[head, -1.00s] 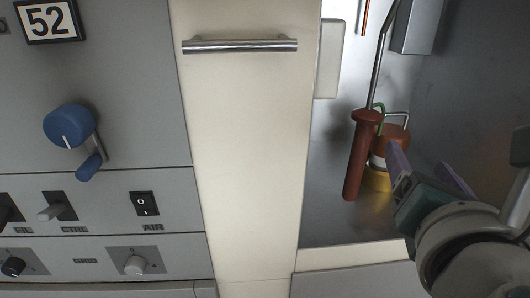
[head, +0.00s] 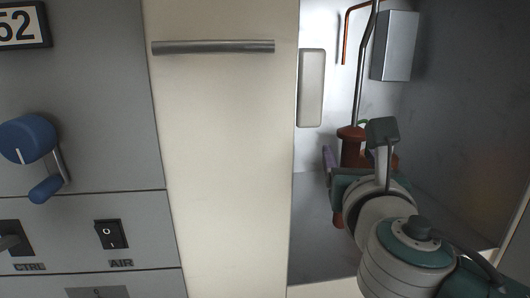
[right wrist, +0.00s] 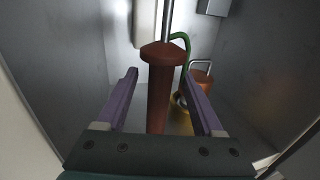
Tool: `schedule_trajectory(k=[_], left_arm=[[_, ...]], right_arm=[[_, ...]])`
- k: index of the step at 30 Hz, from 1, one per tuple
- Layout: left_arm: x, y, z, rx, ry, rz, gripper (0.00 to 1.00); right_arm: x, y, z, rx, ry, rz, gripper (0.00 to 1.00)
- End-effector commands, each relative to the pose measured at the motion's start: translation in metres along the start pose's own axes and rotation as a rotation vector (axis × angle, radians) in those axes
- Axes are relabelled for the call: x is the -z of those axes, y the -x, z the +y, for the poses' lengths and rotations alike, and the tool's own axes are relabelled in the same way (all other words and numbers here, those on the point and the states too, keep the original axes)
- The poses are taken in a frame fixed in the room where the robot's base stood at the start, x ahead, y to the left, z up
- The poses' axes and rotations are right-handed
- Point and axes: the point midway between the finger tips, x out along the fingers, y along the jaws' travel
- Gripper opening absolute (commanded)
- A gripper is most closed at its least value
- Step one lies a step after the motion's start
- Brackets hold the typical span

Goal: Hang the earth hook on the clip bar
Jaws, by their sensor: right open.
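The earth hook stands upright in the open cabinet bay. Its red-brown handle (head: 350,133) and thin metal rod (head: 361,85) show in the head view, with a copper-coloured bent end (head: 346,35) near the top. A green lead runs by the handle. My right gripper (head: 352,158) is at the handle and hides most of it. In the right wrist view its open purple fingers (right wrist: 160,95) lie either side of the handle (right wrist: 160,85), not visibly closed on it. I cannot make out the clip bar for certain. My left gripper is not in view.
A red-brown cylinder (right wrist: 198,88) with a metal loop and yellow base stands right of the handle. A grey box (head: 395,46) and pale plate (head: 311,88) are on the bay's back wall. A cream panel with a bar handle (head: 213,47) borders the bay's left.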

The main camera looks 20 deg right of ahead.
Motion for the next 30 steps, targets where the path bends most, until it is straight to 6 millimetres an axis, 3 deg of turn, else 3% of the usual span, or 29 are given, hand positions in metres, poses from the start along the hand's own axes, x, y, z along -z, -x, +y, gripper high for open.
schedule_trajectory(k=[8, 26, 30], left_arm=[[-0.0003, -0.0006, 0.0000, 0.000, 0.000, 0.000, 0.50], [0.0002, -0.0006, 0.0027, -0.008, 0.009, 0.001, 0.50], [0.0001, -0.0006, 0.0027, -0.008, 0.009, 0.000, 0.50]], right_arm=[[0.0003, -0.0050, -0.0003, 0.001, -0.002, 0.001, 0.69], [0.0004, -0.0046, -0.0001, 0.000, -0.001, 0.001, 0.02], [0.0003, -0.0046, -0.0001, 0.000, -0.001, 0.001, 0.00]])
